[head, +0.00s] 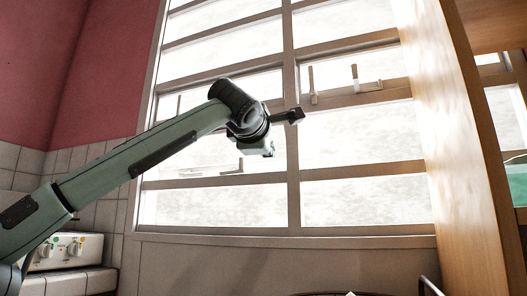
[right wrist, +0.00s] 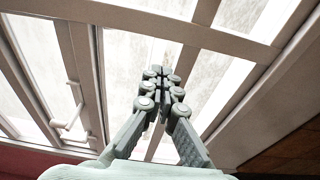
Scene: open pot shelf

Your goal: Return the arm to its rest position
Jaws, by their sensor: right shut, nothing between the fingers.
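My right gripper (head: 292,116) is at the end of the pale green arm, raised in front of the large window in the head view. In the right wrist view its grey fingers (right wrist: 157,72) are together with nothing between them. No object is in contact with it that I can see. The arm is stretched out, rising from the lower left to the middle of the head view. My left gripper is not in view.
The barred window (head: 350,135) with its latches fills the back. A tall wooden panel (head: 463,150) stands at the right. A white appliance with knobs (head: 66,250) sits at the lower left by the tiled wall.

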